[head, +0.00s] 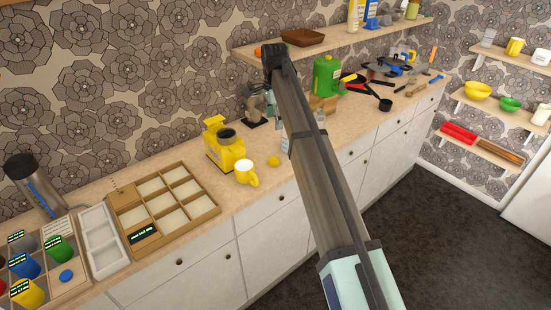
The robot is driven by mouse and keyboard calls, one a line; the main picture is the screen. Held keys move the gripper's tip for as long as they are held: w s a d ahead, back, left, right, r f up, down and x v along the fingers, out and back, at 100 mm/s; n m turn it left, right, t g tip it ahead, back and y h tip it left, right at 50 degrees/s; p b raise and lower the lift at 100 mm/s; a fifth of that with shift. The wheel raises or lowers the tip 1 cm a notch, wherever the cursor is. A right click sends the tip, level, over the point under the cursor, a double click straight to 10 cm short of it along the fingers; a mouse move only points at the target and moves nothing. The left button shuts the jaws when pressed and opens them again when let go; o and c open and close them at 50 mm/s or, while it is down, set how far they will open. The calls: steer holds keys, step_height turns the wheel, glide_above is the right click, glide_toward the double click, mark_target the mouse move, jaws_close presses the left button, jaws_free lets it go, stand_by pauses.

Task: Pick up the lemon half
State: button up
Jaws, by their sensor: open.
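A small yellow piece (273,161), which looks like the lemon half, lies on the wooden counter near its front edge. It is just right of a yellow mug (246,172). It is too small to tell which way its cut face points. My arm crosses the middle of the head view, from the bottom right up towards the wall shelf, and passes to the right of the yellow piece. I cannot make out my gripper, and the arm covers part of the counter behind it.
A yellow appliance (224,146) stands behind the mug. A wooden compartment tray (213,208) lies to the left. A green canister (327,76), a black ladle (385,104) and tools stand right of my arm. A wall shelf (345,41) overhangs the back.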

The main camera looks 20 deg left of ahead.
steer(key=p, duration=0.4)
glide_above(274, 158)
step_height(274, 158, down, 12)
steer(key=shift+f, duration=0.2)
steer(key=shift+w+f+p, duration=0.1)
steer(key=shift+f+p, duration=1.2)
steer(key=shift+f, duration=1.35)
steer(key=c, duration=1.2)
